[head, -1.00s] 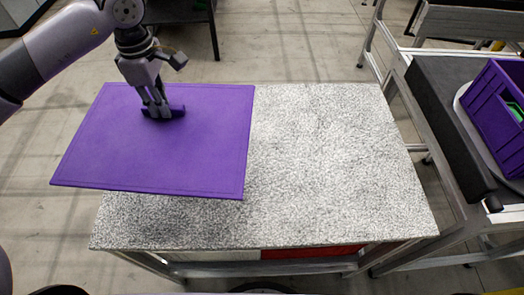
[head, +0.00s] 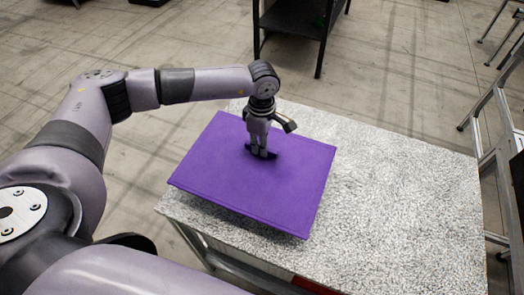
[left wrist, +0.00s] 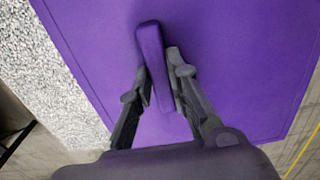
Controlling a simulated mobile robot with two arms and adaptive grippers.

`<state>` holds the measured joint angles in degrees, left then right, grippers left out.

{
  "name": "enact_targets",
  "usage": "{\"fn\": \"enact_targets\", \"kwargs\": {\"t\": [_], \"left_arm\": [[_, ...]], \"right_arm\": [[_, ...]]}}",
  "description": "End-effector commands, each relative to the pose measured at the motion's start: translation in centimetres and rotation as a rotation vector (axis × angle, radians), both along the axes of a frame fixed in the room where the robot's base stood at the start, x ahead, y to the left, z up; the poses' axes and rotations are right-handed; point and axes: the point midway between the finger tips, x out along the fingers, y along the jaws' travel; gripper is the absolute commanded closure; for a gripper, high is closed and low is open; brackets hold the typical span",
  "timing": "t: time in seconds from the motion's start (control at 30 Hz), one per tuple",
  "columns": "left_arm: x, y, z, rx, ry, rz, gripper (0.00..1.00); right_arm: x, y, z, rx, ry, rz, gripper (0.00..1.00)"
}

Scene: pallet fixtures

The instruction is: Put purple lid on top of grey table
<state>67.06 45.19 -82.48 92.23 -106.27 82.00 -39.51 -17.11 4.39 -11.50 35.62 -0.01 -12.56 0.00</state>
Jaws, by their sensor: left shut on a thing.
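The purple lid (head: 240,185) is a flat rectangular panel over the left part of the grey speckled table (head: 400,190) in the head view. In the left wrist view the two fingers (left wrist: 160,85) close on either side of the purple handle bar, with the lid (left wrist: 235,60) spread beneath. My right gripper is not in view.
The right part of the table top is bare. A black shelf (head: 295,30) stands behind the table. A metal frame (head: 495,130) stands at the right. Open concrete floor (head: 160,70) lies at the far left.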

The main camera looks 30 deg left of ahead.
Motion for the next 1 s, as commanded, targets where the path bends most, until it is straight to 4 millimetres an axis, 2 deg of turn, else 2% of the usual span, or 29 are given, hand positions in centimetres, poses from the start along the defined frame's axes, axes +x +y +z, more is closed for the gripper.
{"fn": "enact_targets", "kwargs": {"t": [0.17,0.4,0.67,0.7,1.0], "left_arm": [[0.0,-0.1,-1.4,-0.001,0.001,0.000,1.00],[0.0,-0.1,-4.6,-0.001,0.000,0.001,1.00],[0.0,0.0,-5.0,-0.001,-0.002,-0.001,1.00],[0.0,0.0,-5.1,0.000,-0.001,-0.001,0.81],[0.0,0.0,-5.0,-0.001,-0.001,0.000,0.64]], "right_arm": [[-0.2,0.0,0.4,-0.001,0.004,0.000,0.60],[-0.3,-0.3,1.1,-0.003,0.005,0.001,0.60],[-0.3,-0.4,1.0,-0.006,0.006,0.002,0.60],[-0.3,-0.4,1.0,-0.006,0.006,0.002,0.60],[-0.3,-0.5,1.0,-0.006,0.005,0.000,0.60]]}}
